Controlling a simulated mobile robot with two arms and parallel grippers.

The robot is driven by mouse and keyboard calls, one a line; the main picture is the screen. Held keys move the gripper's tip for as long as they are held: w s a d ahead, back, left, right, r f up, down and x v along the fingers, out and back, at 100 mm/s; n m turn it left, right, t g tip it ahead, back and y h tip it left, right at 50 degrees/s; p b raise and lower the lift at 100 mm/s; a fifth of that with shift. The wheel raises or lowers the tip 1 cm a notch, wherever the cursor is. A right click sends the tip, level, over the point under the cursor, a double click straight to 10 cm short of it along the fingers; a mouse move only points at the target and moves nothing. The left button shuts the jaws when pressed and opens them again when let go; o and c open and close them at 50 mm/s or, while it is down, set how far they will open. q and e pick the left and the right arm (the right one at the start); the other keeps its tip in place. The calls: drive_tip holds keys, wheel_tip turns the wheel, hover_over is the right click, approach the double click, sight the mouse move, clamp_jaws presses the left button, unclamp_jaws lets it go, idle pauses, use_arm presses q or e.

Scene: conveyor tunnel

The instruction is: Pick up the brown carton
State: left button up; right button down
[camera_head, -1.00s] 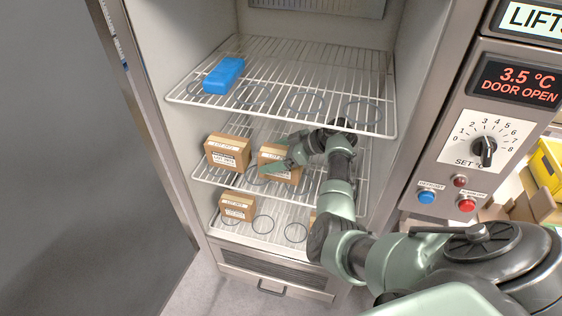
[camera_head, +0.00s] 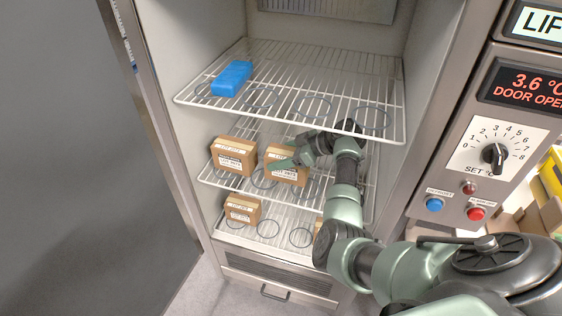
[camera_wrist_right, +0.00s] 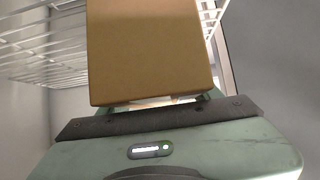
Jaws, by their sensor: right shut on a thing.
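A brown carton (camera_head: 288,176) with a white label is at the middle shelf of the open cabinet, right of another brown carton (camera_head: 232,159). My right gripper (camera_head: 287,161) reaches in from the right and is shut on it. In the right wrist view the held carton (camera_wrist_right: 150,50) fills the upper middle, its plain brown face close to the gripper. Whether it touches the shelf or hangs just above it, I cannot tell. Part of its top is hidden by the gripper. My left gripper is not in view.
A blue pack (camera_head: 232,78) lies on the upper wire shelf (camera_head: 290,117). A small carton (camera_head: 242,210) stands on the bottom shelf, and another there is mostly hidden by my arm. The open door (camera_head: 150,130) stands left; a control panel (camera_head: 485,150) stands right.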

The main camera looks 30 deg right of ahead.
drive_tip(key=shift+s+a+r+b, duration=0.15)
drive_tip(key=shift+r+b, duration=0.1)
drive_tip(key=shift+r, duration=0.25)
drive_tip(key=shift+s+a+r+b, duration=0.15)
drive_tip(key=shift+r+b, duration=0.1)
drive_tip(key=shift+r, duration=0.25)
drive_tip(key=s+a+b, duration=0.3)
drive_tip(key=s+a, duration=0.8)
drive_tip(key=a, duration=0.2)
drive_tip(key=shift+r, duration=0.2)
drive_tip(key=shift+a, duration=0.1)
